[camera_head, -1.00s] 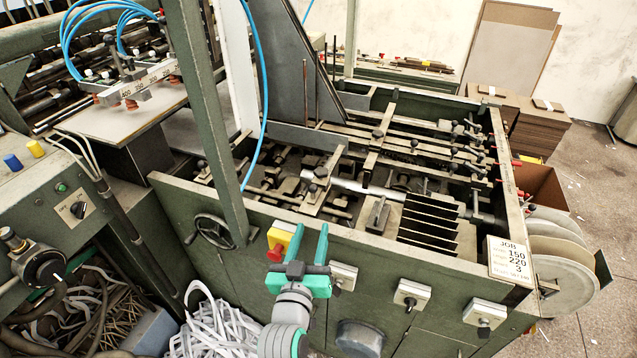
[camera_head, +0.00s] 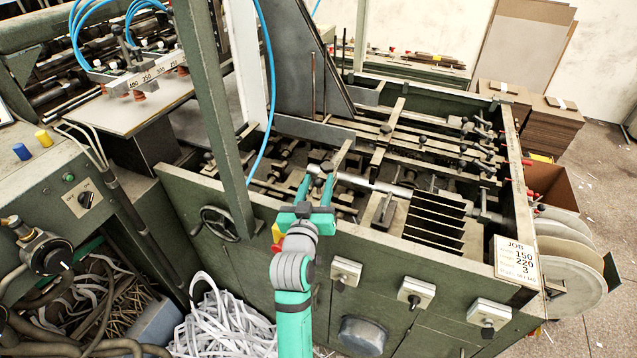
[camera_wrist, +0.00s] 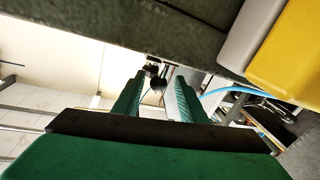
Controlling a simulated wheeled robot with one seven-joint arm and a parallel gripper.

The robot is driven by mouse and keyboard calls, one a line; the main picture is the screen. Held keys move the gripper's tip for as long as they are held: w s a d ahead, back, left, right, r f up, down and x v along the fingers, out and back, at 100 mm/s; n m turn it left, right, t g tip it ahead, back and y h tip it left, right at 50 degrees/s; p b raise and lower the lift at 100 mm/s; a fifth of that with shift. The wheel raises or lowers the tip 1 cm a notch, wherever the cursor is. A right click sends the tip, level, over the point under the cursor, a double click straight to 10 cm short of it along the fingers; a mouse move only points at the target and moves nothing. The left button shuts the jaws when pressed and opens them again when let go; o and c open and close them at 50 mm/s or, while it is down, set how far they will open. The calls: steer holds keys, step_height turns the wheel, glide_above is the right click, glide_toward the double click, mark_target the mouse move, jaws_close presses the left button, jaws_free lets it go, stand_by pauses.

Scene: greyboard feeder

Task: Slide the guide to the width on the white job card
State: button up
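The white job card (camera_head: 517,263) is on the machine's front right corner and reads JOB, 150, 220 and 3; its small words are blurred. Several flat bars and brackets with black knobs lie inside the green frame. One flat bracket (camera_head: 343,154) is just beyond my gripper (camera_head: 316,184), partly hidden by it; I cannot tell for certain which piece is the guide. My gripper is above the front wall, fingers apart and empty. In the wrist view, a dark knob (camera_wrist: 155,76) shows beyond and between my fingertips (camera_wrist: 153,90), apart from them.
A green post (camera_head: 212,95) and blue hose stand left of my gripper. The machine's front wall (camera_head: 400,245) carries switch boxes and a handwheel (camera_head: 219,223). A yellow block (camera_wrist: 290,55) is close in the wrist view. A numbered scale (camera_head: 155,75) is at upper left.

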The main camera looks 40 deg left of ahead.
steer(key=shift+w, duration=0.35)
jaws_close()
steer(key=shift+v, duration=1)
steer(key=shift+a, duration=0.2)
jaws_free()
steer(key=shift+d, duration=0.1)
